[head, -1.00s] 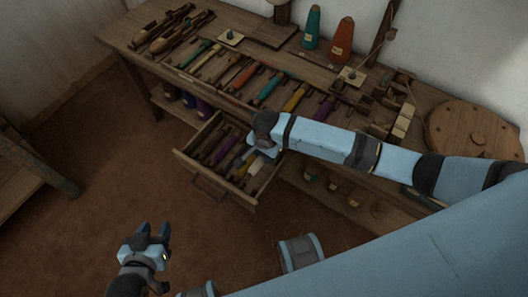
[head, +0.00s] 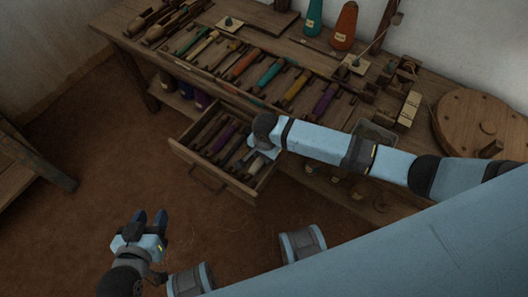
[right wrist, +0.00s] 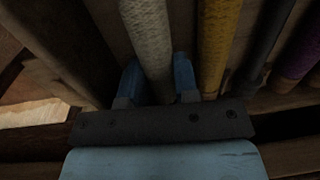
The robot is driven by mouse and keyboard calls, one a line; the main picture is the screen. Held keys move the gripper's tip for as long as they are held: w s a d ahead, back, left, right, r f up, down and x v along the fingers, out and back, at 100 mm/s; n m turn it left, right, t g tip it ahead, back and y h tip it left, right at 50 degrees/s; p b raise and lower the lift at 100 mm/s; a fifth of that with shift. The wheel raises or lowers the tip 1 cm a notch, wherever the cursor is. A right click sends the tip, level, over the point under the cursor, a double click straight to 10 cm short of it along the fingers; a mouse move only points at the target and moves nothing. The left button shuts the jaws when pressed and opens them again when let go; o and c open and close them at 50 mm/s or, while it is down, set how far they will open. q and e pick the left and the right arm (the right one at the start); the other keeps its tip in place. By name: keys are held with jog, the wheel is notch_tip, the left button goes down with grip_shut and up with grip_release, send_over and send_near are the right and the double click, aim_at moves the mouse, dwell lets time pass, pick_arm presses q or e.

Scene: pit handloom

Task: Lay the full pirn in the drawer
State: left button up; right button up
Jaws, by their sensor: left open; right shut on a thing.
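The drawer (head: 211,175) stands pulled out below the bench top, with several pirns lying in it. My right gripper (head: 262,152) is down at the drawer's right part, and its arm hides some of the contents. In the right wrist view my right gripper (right wrist: 156,76) is shut on a pale grey-white wound pirn (right wrist: 147,30), one finger on each side. A yellow pirn (right wrist: 213,45) lies close beside it, with a dark one and a purple one (right wrist: 300,50) further right. My left gripper (head: 150,217) is open and empty, low over the floor at left.
The bench top (head: 130,22) carries a row of coloured pirns, wooden shuttles at left, a teal cone, an orange cone (head: 344,25) and a round wooden wheel (head: 485,115). A shelf runs underneath. The floor before the drawer is clear.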

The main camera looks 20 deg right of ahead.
jog(key=o, duration=1.4)
jog(key=shift+r+p, duration=0.2)
jog(key=shift+p, duration=0.15)
jog(key=shift+c, duration=0.2)
notch_tip(320, 180, up, 7)
jog(key=p, duration=0.8)
jog(key=shift+p, duration=0.35)
jog(key=shift+r+p, duration=0.3)
jog(key=shift+p, duration=0.05)
pick_arm(q)
jog(key=shift+s+a+r+g+y, duration=0.2)
jog(key=shift+a+r+g+y, duration=0.1)
jog(key=shift+r, duration=0.3)
jog(key=shift+s+a+r+g+y, duration=0.2)
jog(key=shift+r+g, duration=0.1)
jog(key=shift+r, duration=0.3)
